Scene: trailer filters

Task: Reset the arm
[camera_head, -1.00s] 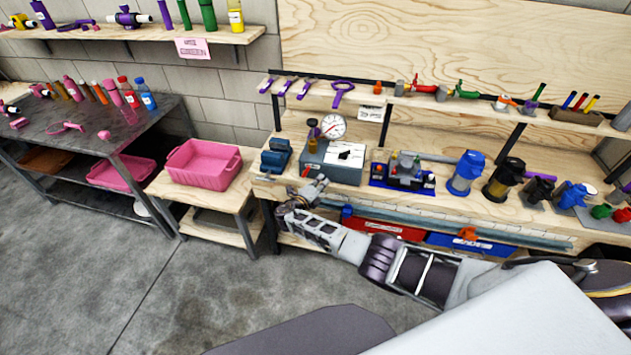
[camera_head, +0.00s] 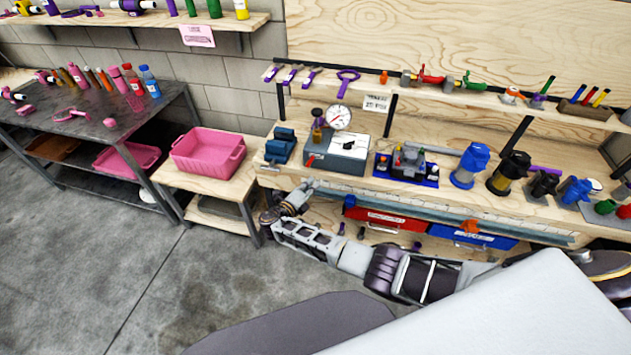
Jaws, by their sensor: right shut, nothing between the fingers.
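My right arm comes in from the right, low in front of the workbench (camera_head: 560,210). My right gripper (camera_head: 298,194) is at the arm's far end, beside the bench's front left edge. It is below the grey gauge box (camera_head: 338,158) and left of the red drawer bin (camera_head: 385,218). It is shut and holds nothing; its fingertips are small and hard to make out. My left gripper is not in view.
A pink bin (camera_head: 208,153) stands on a low wooden table left of the gripper. A dark metal table (camera_head: 60,128) with several bottles is further left. A blue bin (camera_head: 470,237) sits under the bench. The floor (camera_head: 150,270) at front left is clear.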

